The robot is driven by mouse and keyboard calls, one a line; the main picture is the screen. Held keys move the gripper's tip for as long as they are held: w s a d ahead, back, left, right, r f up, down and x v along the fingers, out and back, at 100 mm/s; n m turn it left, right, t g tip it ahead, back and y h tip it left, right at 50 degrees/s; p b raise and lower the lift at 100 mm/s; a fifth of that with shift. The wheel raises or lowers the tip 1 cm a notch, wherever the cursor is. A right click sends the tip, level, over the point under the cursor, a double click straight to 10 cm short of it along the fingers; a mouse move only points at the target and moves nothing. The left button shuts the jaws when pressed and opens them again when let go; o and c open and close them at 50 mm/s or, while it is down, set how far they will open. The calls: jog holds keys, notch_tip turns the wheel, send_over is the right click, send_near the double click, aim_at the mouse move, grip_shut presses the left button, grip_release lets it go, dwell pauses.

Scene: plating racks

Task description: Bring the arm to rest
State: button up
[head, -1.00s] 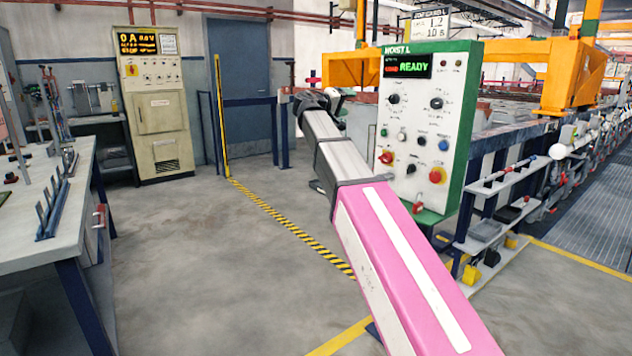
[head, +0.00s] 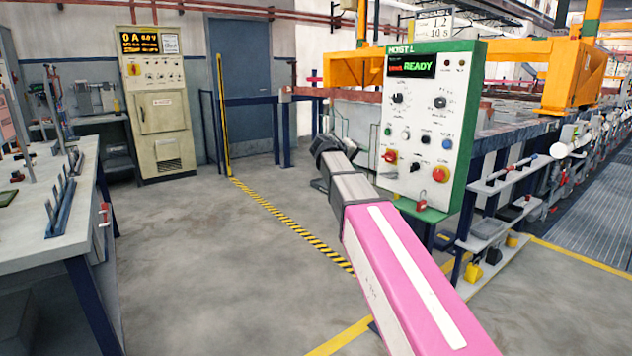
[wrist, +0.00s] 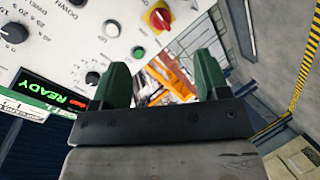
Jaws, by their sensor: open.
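In the wrist view my gripper (wrist: 160,85) has two green fingers set wide apart on a dark bar. It is open, with nothing between the fingers. The hoist control panel (head: 427,125), white with a green frame, stands upright just right of my arm in the head view. Its display reads READY in green. In the wrist view the panel face (wrist: 95,40) fills the upper left, near the fingers; I see no finger touching it.
A workbench (head: 60,215) with racks stands at the left. A beige rectifier cabinet (head: 158,115) stands behind it. Low shelves (head: 500,215) with small items stand right of the panel, beside the tank line. The floor (head: 225,260) between bench and panel is open, crossed by striped tape.

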jog(key=s+d+f+g+y, duration=0.2)
jog(key=s+f, duration=0.2)
jog(key=f, duration=0.5)
jog(key=s+d+f+g+y, duration=0.15)
jog(key=s+f, duration=0.25)
jog(key=f, duration=0.5)
jog(key=s+d+f+g+y, duration=0.15)
jog(key=s+f, duration=0.35)
jog(key=f, duration=0.5)
jog(key=s+a+f+m+g+y, duration=0.1)
jog(key=s+f+y, duration=0.5)
jog(key=s+f, duration=0.9)
jog(key=shift+s+f+m+g, duration=0.15)
jog(key=shift+s+m+g, duration=0.5)
jog(key=shift+g, duration=0.55)
grip_shut()
